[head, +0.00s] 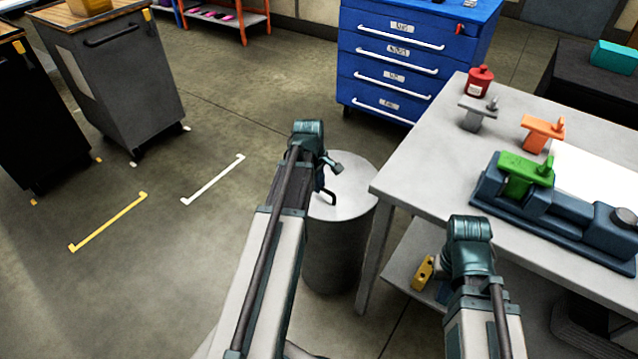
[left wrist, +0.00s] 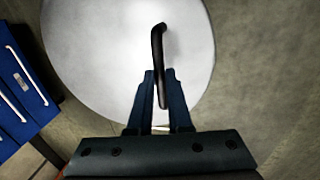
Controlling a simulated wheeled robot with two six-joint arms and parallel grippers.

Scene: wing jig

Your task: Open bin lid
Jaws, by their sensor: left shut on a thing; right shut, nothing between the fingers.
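The bin (head: 333,255) is a dark grey cylinder standing on the floor left of the workbench. Its round light grey lid (head: 357,187) lies on top, and the lid fills much of the left wrist view (left wrist: 90,60). A dark bent handle (left wrist: 158,45) rises from the lid. My left gripper (left wrist: 157,98) is shut on the handle; in the head view (head: 328,182) it is over the lid, partly hidden by my arm. My right arm is at the lower right of the head view; its gripper fingers are hidden behind the wrist.
The workbench (head: 415,185) stands close to the right of the bin, with coloured fixtures and a red can (head: 480,82) on it. A blue drawer cabinet (head: 410,60) is behind. Grey wheeled carts (head: 120,80) stand at the left. The floor left of the bin is open.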

